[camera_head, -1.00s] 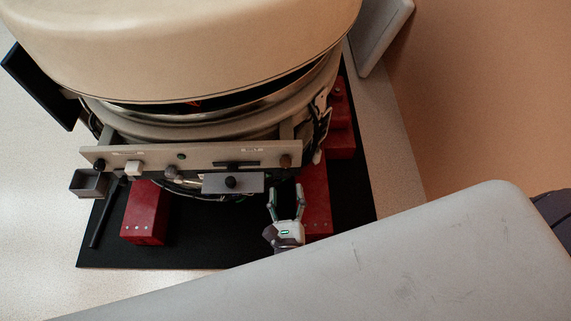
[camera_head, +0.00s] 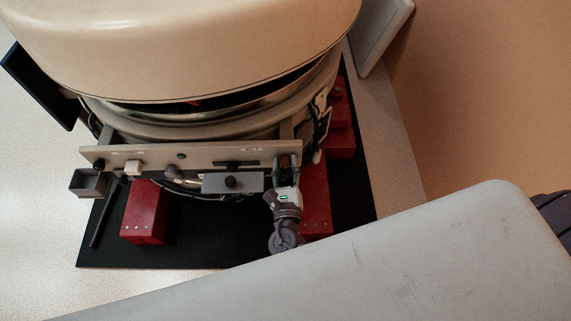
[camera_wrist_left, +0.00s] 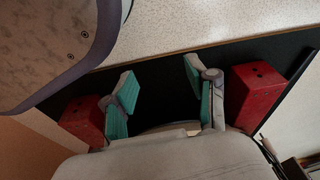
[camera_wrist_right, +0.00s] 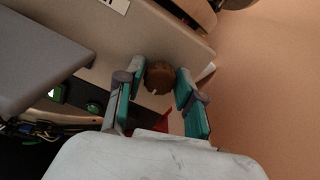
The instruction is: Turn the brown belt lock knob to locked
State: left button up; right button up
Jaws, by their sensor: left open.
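The brown belt lock knob (camera_wrist_right: 160,77) is round with a small light mark on its rim. In the right wrist view it lies between the fingertips of my right gripper (camera_wrist_right: 161,72). I cannot tell if both pads touch it. In the head view my right gripper (camera_head: 286,172) is at the right end of the pale panel (camera_head: 205,155) and mostly covers the knob. My left gripper shows only in the left wrist view (camera_wrist_left: 158,65); it is open and empty, above a black mat.
A grey box with a black knob (camera_head: 232,183) juts from the panel left of my right gripper. Red blocks (camera_head: 145,215) stand on the black mat (camera_head: 190,245). An open grey tray (camera_head: 90,183) is at the panel's left end. A large cream cover overhangs the panel.

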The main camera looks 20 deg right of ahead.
grip_shut()
